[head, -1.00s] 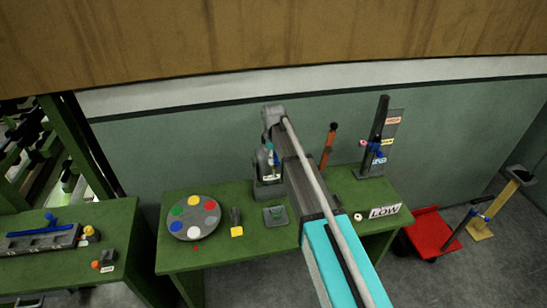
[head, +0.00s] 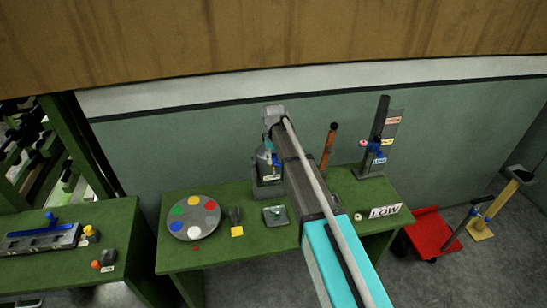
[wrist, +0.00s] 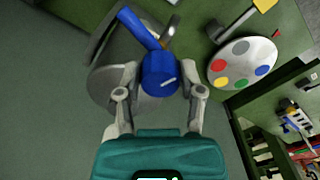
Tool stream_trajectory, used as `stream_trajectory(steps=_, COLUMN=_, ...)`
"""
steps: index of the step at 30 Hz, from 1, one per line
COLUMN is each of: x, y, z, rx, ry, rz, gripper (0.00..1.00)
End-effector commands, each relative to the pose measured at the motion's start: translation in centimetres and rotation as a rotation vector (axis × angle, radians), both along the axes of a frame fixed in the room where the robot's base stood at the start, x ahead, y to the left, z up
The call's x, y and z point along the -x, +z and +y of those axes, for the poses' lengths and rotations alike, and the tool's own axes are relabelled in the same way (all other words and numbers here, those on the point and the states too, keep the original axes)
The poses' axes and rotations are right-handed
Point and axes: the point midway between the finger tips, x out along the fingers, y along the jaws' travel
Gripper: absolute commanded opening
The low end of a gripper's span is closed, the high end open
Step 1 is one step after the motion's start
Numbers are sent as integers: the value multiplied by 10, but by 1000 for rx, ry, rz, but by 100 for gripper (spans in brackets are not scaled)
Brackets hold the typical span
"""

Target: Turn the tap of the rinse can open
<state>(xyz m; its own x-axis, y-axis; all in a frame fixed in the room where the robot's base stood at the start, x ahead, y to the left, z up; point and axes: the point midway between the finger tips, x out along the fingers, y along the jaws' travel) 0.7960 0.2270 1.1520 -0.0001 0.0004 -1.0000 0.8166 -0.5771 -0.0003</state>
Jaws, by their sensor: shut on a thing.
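The rinse can (head: 264,184) is a grey can with a small white label, standing at the back of the green table. Its tap (wrist: 160,76) is a blue cylinder with a blue lever pointing up and left in the wrist view. The grey body of the can also shows there (wrist: 108,88), behind the tap. My gripper (wrist: 160,70) is shut on the blue tap, one finger on each side of it. In the head view the gripper is small at the can, and my arm hides part of that area.
A round palette (head: 195,218) with coloured spots lies left of the can, with a yellow-ended tool (head: 236,231) beside it. A dark post (head: 379,145) with blue fittings stands at the table's right. A red cart (head: 432,235) is on the floor beyond.

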Motion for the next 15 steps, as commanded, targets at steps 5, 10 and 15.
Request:
stream_trajectory(steps=5, x=0, y=0, z=0, rx=1, ry=-163, rz=1, gripper=2)
stream_trajectory(steps=10, x=0, y=0, z=0, rx=1, ry=-324, rz=0, gripper=2)
stream_trajectory(steps=15, x=1, y=0, z=0, rx=1, ry=-486, rz=0, gripper=2)
